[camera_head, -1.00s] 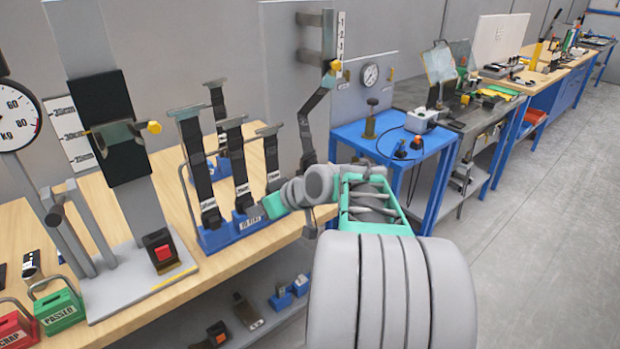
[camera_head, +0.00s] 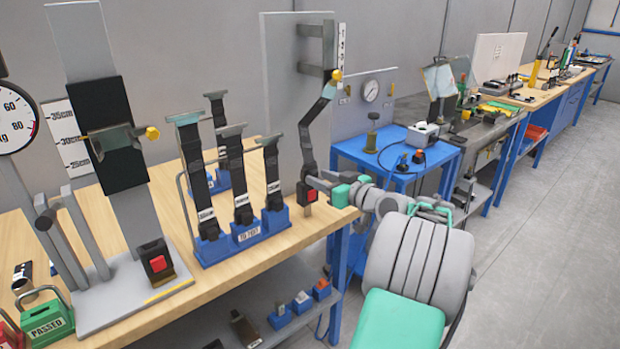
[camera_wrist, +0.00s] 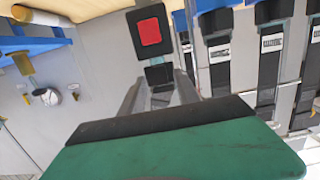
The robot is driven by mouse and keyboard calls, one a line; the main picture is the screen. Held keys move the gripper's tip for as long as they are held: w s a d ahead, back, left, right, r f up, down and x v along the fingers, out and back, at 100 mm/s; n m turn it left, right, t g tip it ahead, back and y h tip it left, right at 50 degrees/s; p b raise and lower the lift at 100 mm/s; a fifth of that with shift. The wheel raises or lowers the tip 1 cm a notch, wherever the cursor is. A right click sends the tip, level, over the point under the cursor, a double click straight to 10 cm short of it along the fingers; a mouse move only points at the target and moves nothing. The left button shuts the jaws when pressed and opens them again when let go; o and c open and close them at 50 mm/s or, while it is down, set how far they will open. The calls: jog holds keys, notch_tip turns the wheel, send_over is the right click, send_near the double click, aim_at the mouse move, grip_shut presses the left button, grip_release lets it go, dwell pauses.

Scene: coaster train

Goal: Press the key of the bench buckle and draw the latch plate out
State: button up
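The bench buckle (camera_head: 310,194), a black block with a red key, stands on a short post at the front corner of the wooden bench. It shows large, upside down, in the wrist view (camera_wrist: 150,32), with the key facing the camera. A black strap (camera_head: 311,125) runs from the upright panel down towards the buckle. A dark piece, seemingly the latch plate (camera_wrist: 158,75), sits against the buckle's strap end. My gripper (camera_wrist: 160,84) is close to it, its two grey fingers apart, one on each side. Contact cannot be told. In the head view, my gripper partly hides this area.
A blue stand (camera_head: 245,236) with several upright straps is just left of the buckle. A larger fixture (camera_head: 125,290) with another red-keyed buckle (camera_head: 155,261) is further left. A blue table (camera_head: 400,160) with a gauge panel is behind my arm.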

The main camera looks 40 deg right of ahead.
jog(key=shift+w, duration=0.6)
jog(key=shift+f+b, duration=0.15)
jog(key=shift+b, duration=0.35)
grip_shut()
